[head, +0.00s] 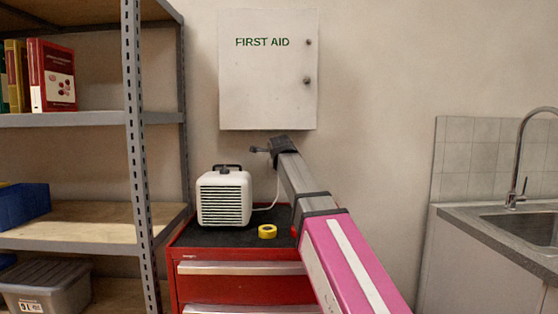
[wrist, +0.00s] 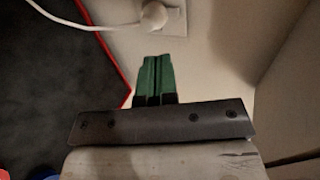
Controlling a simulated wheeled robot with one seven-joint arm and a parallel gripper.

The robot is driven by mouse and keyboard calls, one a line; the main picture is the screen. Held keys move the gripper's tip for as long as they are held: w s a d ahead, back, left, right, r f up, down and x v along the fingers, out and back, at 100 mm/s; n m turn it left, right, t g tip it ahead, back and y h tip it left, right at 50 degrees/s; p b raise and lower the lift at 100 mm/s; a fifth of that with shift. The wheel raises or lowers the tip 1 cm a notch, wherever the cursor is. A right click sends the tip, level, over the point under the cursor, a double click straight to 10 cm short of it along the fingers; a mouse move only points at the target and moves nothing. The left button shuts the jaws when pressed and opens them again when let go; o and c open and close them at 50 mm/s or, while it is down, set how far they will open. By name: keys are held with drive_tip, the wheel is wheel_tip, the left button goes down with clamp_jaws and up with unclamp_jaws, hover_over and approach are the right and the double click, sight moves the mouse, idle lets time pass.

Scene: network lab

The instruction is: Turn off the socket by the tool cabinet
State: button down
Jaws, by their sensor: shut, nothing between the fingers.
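The wall socket (wrist: 176,22) is a white plate at the top of the wrist view, partly cut off by the frame edge. A white plug (wrist: 154,15) with a white cable (wrist: 85,22) sits in it. I cannot make out the state of its switch. My gripper (wrist: 155,60) has green fingertips, shut and empty, pointing at the wall just below the socket, with a gap still visible. The red tool cabinet (head: 240,286) stands below in the head view; its dark top (wrist: 50,90) with a red edge is at left in the wrist view. In the head view my arm hides the socket.
A white heater (head: 224,198) with a cord and a yellow tape roll (head: 267,231) stand on the cabinet. A first aid box (head: 268,85) hangs above my arm. Metal shelving (head: 135,150) is at left, a sink counter (head: 490,235) at right, with open wall between.

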drive_tip(key=shift+w+r+x, duration=0.15)
drive_tip(key=shift+r+x, duration=0.15)
drive_tip(key=shift+x, duration=1.3)
drive_tip(key=shift+w+r+x, duration=0.15)
drive_tip(key=shift+r+x, duration=0.2)
drive_tip(key=shift+x, duration=1.2)
drive_tip(key=shift+w+r+x, duration=0.15)
drive_tip(key=shift+r+x, duration=0.15)
drive_tip(key=shift+x, duration=1.3)
drive_tip(key=shift+w+r, duration=0.2)
drive_tip(key=shift+w, duration=0.2)
drive_tip(key=shift+s, duration=0.1)
drive_tip(key=shift+r, duration=0.75)
